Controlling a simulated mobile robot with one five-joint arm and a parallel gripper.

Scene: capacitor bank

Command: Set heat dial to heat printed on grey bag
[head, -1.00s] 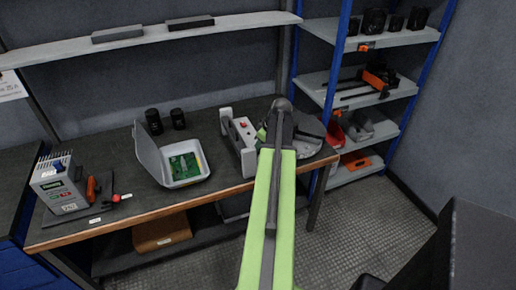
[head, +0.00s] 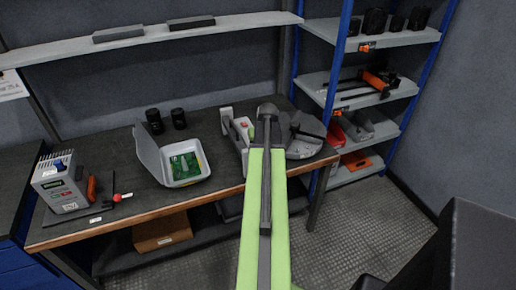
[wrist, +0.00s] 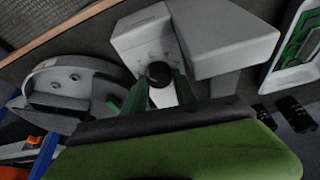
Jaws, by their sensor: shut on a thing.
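In the head view my arm hides the fingertips. Any dial marks are too small to read. I cannot make out a grey bag or its print.
A grey box with an open lid and a green circuit board (head: 184,165) is left of the device. A round grey item (head: 305,140) is close on its right. A power unit with a blue knob (head: 60,165) stands at the far left. Black cylinders (head: 154,121) stand behind.

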